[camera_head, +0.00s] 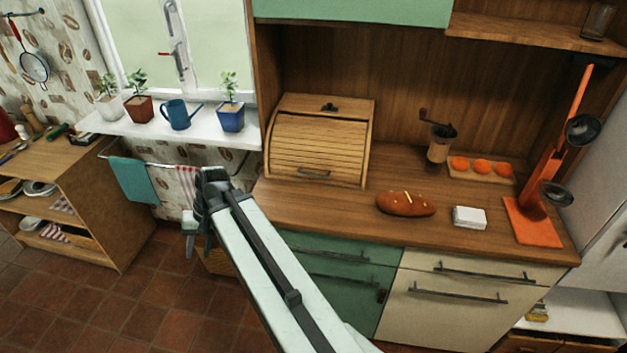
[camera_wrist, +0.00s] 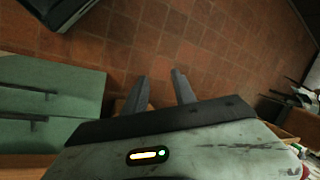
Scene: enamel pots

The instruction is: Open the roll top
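The roll top is the slatted front of a wooden bread box (camera_head: 318,140) at the back left of the wooden counter. The slatted front is down and closed, with a small dark handle (camera_head: 314,173) near its lower edge. My gripper (camera_wrist: 158,78) shows two fingers apart with only tiled floor behind them, so it is open and empty. In the head view my gripper hangs at the arm's end, left of the bread box and apart from it, in front of the counter. Its fingers are hard to make out there.
A brown loaf (camera_head: 405,204) and a white stack (camera_head: 469,217) lie on the counter right of the box. Potted plants line the window sill (camera_head: 150,128). Floor is free at lower left.

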